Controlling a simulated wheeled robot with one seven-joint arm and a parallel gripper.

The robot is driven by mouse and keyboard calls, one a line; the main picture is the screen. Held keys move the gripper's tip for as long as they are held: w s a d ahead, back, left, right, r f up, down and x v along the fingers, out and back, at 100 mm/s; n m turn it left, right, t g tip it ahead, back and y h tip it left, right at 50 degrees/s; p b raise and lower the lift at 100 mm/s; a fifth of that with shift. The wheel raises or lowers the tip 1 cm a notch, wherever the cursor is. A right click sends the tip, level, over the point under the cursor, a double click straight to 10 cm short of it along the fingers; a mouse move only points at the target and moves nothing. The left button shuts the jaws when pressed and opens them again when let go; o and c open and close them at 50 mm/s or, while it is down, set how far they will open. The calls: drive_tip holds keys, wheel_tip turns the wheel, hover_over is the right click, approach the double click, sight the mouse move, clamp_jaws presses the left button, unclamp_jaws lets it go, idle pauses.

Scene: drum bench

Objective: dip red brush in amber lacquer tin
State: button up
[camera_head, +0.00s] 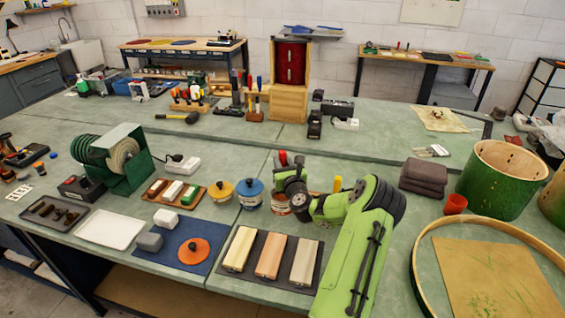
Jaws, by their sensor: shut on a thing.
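My gripper (288,172) is in the middle of the bench, at the end of my green arm. A red handle, seemingly the red brush (282,157), shows at the gripper, which is shut on it. The fingertips and bristles are hidden or too small to make out. A tin with an amber-yellow lid and dark knob (221,189), seemingly the amber lacquer tin, stands upright to the left of my gripper. A blue tin (250,193) stands between them. Another tin (279,204) is partly hidden just below my gripper.
A tray with three wooden blocks (236,249) lies in front of the tins. A blue mat (180,257) holds an orange disc (193,251). A green winder (128,158) stands left. A yellow handle (337,184), folded cloths (423,178) and drum shells (503,178) are right.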

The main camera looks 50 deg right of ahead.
drive_tip(key=shift+f+b, duration=1.55)
drive_tip(key=shift+f, duration=0.9)
drive_tip(key=shift+r, duration=0.1)
wheel_tip(320, 180, up, 8)
drive_tip(key=p, duration=0.8)
drive_tip(key=shift+f, duration=0.3)
